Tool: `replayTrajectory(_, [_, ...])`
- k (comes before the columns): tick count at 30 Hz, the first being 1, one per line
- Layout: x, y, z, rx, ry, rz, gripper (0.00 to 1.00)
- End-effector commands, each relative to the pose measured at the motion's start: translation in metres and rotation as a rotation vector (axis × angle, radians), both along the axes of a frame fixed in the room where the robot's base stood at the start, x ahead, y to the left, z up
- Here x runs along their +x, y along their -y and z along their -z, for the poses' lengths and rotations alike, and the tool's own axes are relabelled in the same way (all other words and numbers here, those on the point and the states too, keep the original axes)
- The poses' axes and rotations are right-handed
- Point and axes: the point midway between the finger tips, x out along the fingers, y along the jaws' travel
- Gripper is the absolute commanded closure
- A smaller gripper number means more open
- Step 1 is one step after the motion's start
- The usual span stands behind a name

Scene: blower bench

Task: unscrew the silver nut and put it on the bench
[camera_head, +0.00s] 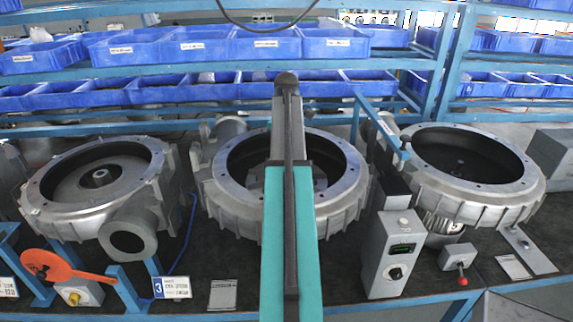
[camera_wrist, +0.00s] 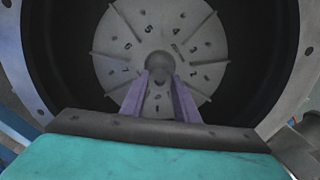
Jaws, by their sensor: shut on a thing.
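The wrist view looks into a round blower housing, with a grey disc (camera_wrist: 125,45) bearing raised ribs and stamped numbers at its bottom. My gripper (camera_wrist: 159,80) has two purple fingers reaching to the disc's central hub (camera_wrist: 160,60). The fingers are shut on a small grey round piece at the hub, which looks like the silver nut (camera_wrist: 160,76); its outline is dim and partly hidden by the fingers. In the head view the middle housing (camera_head: 225,185) is under my arm, which hides the gripper, hub and nut.
Similar housings stand at left (camera_head: 70,190) and right (camera_head: 500,200) on the dark bench (camera_head: 215,262). In front are an orange paddle (camera_head: 62,268), a grey control box (camera_head: 393,255) and a red-knobbed switch (camera_head: 459,262). Blue bins (camera_head: 205,45) fill the shelves behind.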

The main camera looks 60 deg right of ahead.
Motion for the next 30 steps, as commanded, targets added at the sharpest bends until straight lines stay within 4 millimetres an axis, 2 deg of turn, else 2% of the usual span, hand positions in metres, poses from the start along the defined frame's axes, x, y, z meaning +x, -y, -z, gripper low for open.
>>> replayTrajectory(30, [-0.0003, 0.0006, -0.0003, -0.001, -0.001, -0.666, 0.97])
